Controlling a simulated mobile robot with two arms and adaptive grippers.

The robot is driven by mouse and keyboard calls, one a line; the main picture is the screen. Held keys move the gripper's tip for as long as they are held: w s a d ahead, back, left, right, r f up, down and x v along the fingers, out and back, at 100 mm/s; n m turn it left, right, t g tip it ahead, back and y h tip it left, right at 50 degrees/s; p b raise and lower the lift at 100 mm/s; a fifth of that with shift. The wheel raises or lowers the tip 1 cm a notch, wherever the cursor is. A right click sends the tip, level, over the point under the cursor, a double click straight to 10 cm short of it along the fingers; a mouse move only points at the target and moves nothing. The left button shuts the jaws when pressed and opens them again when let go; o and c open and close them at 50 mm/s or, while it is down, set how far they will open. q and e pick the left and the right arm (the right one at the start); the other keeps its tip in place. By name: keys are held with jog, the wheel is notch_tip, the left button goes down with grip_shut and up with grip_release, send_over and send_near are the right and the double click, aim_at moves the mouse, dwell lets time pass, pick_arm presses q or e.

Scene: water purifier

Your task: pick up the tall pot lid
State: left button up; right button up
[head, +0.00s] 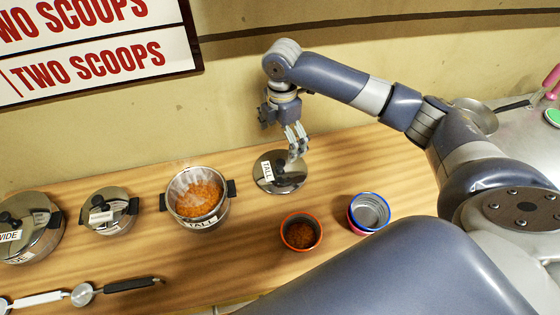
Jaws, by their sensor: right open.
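The tall pot lid (273,183) is a round, shiny metal disc with a white label reading TALL. It lies on the wooden counter right of the tall pot (200,220), which is open and full of orange-brown food. My right gripper (298,155) is open and points down at the upper right part of the lid. My left gripper is out of view.
Two lidded pots, one wide (42,245) and one smaller (108,222), stand at the left. A red-rimmed cup (300,245) with brown contents and a blue-rimmed cup (353,222) stand in front of the lid. A scoop (82,294) lies front left. The wall is behind.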

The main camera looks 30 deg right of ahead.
aim_at(281, 163)
jog(key=f, duration=0.2)
jog(key=s+f, duration=0.1)
jog(key=shift+a, duration=0.3)
jog(key=shift+f, duration=0.3)
jog(key=f, duration=0.1)
jog(key=f+p, duration=0.1)
jog(key=f, duration=0.2)
jog(key=shift+a+f+p, duration=0.2)
jog(key=shift+a+p, duration=0.05)
jog(key=shift+p, duration=0.15)
jog(key=shift+f, duration=0.4)
jog(key=shift+c, duration=0.6)
jog(key=c, duration=0.9)
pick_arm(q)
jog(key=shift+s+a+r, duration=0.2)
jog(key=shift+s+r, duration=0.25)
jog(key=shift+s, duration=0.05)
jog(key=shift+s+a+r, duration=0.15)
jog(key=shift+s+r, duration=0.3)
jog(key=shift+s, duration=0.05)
pick_arm(e)
jog(key=shift+s, duration=0.15)
grip_shut()
